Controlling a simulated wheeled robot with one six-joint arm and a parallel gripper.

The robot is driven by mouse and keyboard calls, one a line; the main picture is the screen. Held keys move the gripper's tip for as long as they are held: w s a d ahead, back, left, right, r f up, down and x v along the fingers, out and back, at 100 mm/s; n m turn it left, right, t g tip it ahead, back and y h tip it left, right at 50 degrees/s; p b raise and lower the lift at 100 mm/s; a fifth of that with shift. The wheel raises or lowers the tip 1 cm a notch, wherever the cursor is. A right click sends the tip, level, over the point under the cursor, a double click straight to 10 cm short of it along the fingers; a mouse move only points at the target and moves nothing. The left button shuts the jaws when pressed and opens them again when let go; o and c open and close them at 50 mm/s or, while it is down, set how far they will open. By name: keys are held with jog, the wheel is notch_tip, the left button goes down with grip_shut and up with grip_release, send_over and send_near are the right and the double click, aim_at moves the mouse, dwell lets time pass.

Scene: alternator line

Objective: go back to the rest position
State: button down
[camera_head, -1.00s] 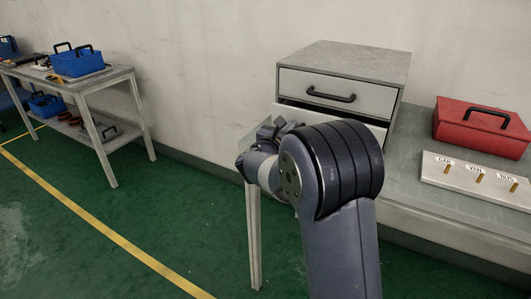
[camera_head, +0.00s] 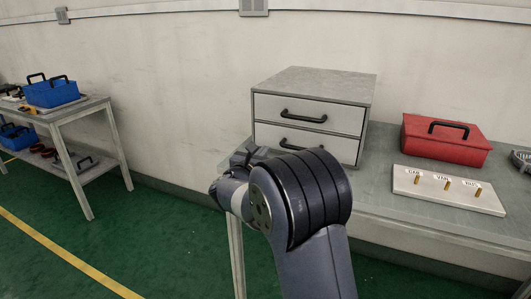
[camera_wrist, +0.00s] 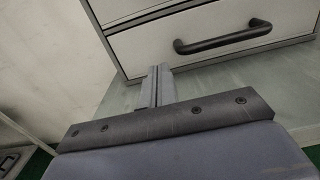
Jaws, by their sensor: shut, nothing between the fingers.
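My arm (camera_head: 300,200) reaches forward over the near edge of the workbench in the head view. My gripper is mostly hidden behind my arm there. In the wrist view my gripper (camera_wrist: 157,80) is shut and empty, its fingers together. It points toward the front of the grey drawer unit, beside the lower drawer's black handle (camera_wrist: 222,38), and looks apart from it. The drawer unit (camera_head: 313,85) stands on the bench, and both of its drawers look closed.
A red toolbox (camera_head: 445,139) and a white plate with several labelled pegs (camera_head: 425,185) are on the bench at right. A shelf table (camera_head: 75,112) with blue bins (camera_head: 51,94) stands at left. Green floor (camera_head: 150,235) between them is clear.

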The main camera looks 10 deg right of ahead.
jog(key=v, duration=0.7)
jog(key=shift+w+f, duration=0.15)
